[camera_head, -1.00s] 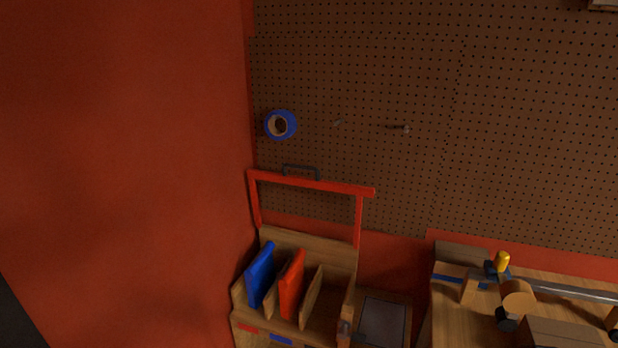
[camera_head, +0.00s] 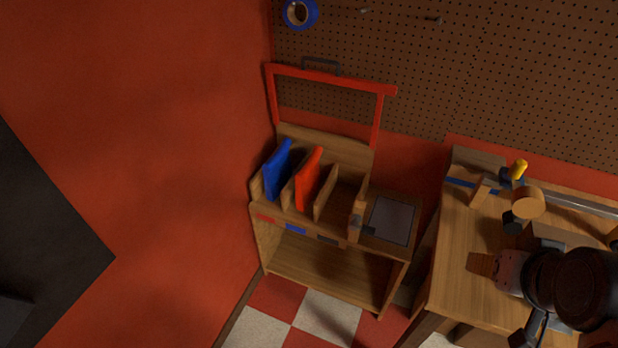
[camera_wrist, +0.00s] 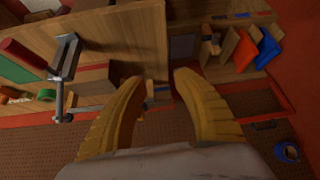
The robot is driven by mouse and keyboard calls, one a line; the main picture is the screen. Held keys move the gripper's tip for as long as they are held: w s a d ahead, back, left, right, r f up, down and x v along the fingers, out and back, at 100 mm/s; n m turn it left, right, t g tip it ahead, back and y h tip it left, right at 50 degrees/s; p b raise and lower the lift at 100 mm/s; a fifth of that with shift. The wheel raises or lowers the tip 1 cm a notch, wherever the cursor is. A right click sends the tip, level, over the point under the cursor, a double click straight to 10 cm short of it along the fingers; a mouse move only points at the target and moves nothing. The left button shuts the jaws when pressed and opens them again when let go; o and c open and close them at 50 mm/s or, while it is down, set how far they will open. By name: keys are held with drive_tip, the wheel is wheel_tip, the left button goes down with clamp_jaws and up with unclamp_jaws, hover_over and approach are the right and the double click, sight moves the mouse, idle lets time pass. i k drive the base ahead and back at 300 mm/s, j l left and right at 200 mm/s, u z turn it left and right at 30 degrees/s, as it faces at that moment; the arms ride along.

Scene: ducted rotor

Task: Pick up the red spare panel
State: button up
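The red spare panel (camera_head: 309,180) stands tilted in a slot of the wooden rack (camera_head: 262,228). The blue panel (camera_head: 279,170) stands in the slot to its left. In the wrist view the red panel (camera_wrist: 245,50) is at the upper right, beside the blue panel (camera_wrist: 268,48). My gripper (camera_wrist: 158,76) shows there with its two yellow fingers spread apart and nothing between them. The fingers are well away from the red panel.
A red frame (camera_head: 330,76) rises behind the rack. A grey plate (camera_head: 391,220) lies on the ledge right of the slots. The workbench (camera_head: 455,255) holds a clamp with a yellow handle (camera_head: 519,170). Blue tape (camera_head: 300,13) hangs on the pegboard. Checkered floor lies below.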

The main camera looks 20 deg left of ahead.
sight(307, 180)
drive_tip(key=i+u, duration=0.1)
drive_tip(key=u, duration=0.3)
drive_tip(key=i+j+u, duration=0.1)
drive_tip(key=u, duration=0.35)
drive_tip(key=i+u, duration=0.15)
drive_tip(key=u, duration=0.25)
drive_tip(key=i+l+u, duration=0.1)
drive_tip(key=u, duration=0.35)
drive_tip(key=i+l+u, duration=0.1)
drive_tip(key=u, duration=0.3)
